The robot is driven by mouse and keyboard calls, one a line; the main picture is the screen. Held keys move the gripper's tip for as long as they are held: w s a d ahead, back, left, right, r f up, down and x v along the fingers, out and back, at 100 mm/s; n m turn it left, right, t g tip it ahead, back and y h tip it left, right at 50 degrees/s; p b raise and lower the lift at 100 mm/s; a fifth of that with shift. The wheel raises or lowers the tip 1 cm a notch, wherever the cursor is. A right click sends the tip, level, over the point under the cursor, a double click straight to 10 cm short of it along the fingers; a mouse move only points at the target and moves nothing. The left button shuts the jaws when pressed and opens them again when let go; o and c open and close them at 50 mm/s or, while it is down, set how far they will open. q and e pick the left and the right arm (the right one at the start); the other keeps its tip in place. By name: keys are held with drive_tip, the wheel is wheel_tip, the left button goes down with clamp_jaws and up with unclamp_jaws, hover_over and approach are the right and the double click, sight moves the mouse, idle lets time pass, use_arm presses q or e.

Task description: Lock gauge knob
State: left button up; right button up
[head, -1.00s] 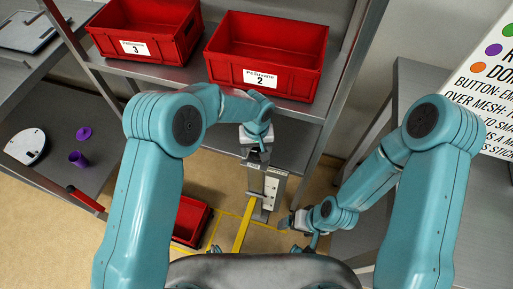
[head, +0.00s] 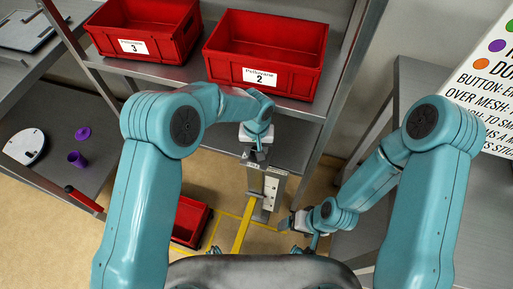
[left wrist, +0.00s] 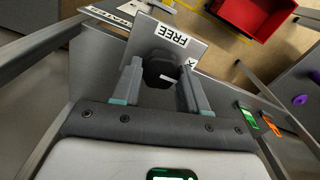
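The gauge knob (left wrist: 160,70) is dark and round with a pale pointer mark, on a grey plate (left wrist: 205,48) in the left wrist view. A label reading FREE (left wrist: 171,34) is beside it; another label is mostly hidden behind a finger, with only a K showing. My left gripper (left wrist: 161,75) has one finger on each side of the knob; I cannot tell whether both touch it. In the head view my left gripper (head: 256,155) is at the top of the grey gauge post (head: 270,192). My right gripper (head: 287,224) is low, right of the post, its fingers unclear.
A small red bin (head: 190,220) is on the floor at left, near a yellow strip (head: 243,228). Purple parts (head: 77,158) lie on the left table.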

use_arm(q)
drive_tip(key=o, duration=0.4)
drive_tip(key=shift+o, duration=0.2)
wheel_tip(320, 180, up, 16)
drive_tip(key=shift+r, duration=0.2)
drive_tip(key=shift+f, duration=0.1)
drive_tip(key=s+a+f+h+p, duration=0.1)
drive_tip(key=s+a+f, duration=0.1)
drive_tip(key=f, duration=0.4)
drive_tip(key=s+a+f+h, duration=0.1)
drive_tip(key=s+a+f, duration=0.1)
drive_tip(key=f, duration=0.3)
drive_tip(key=s+a+f+n, duration=0.1)
drive_tip(key=s+a+f, duration=0.1)
drive_tip(key=s, duration=0.4)
drive_tip(key=s+a+f+n+h+p, duration=0.1)
drive_tip(key=s+a+f, duration=0.2)
drive_tip(key=s+f, duration=0.2)
drive_tip(key=s+a+f+h, duration=0.1)
drive_tip(key=s+a+f, duration=0.2)
drive_tip(key=s, duration=0.4)
drive_tip(key=shift+s+f+n, duration=0.35)
drive_tip(key=shift+f+n, duration=0.05)
drive_tip(key=shift+f, duration=0.2)
